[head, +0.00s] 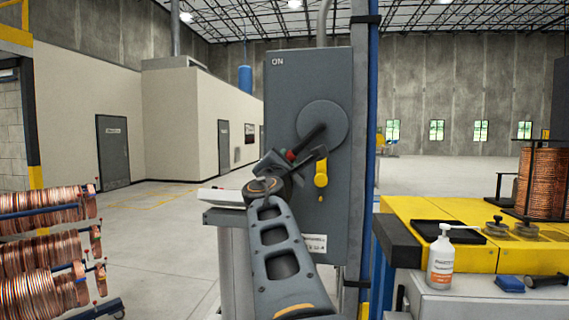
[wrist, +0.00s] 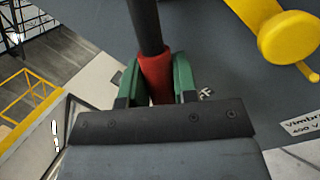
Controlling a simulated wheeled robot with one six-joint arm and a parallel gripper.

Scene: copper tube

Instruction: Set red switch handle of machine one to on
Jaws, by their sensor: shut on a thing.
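The red switch handle (head: 291,155) is the red grip on a black lever that runs from a round grey disc (head: 335,118) on a tall grey switch box (head: 285,90). The lever points down and left from the disc. An "ON" mark (head: 277,61) is at the box's top left. My gripper (wrist: 157,76) is shut around the red grip, with a green finger on each side in the wrist view. Part of a mark ending in "F" (wrist: 206,93) shows beside the right finger. The tip of the grip is hidden by my gripper.
A yellow knob (head: 321,175) sticks out of the box just right of my gripper. A blue post (head: 372,140) stands right of the box. A yellow-topped bench (head: 440,210) is at right, and copper coils (head: 40,250) are at left. Open floor lies behind.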

